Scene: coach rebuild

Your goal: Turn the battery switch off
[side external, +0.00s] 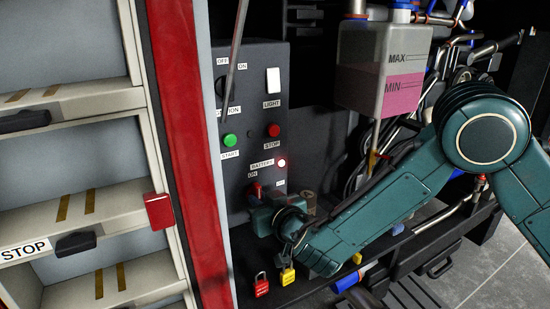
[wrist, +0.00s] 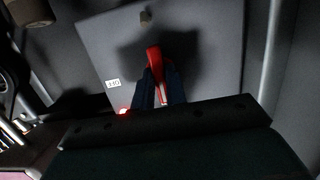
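The battery switch has a red handle (side external: 254,188) low on the grey control panel (side external: 257,112), below the BATTERY label (side external: 262,163) and beside the ON label. The red lamp (side external: 281,163) by it is lit. My gripper (wrist: 158,80) is at the panel, its two dark fingers on either side of the red handle (wrist: 154,60), which they appear to clasp. In the side view my wrist hides the fingertips and much of the switch. The small OFF label (wrist: 113,84) shows left of the handle in the wrist view.
Above are a green START button (side external: 230,140), a red STOP button (side external: 273,130) and a white LIGHT switch (side external: 273,81). A red padlock (side external: 261,287) and a yellow padlock (side external: 288,276) are below my wrist. A tank (side external: 382,70) and hoses are at right.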

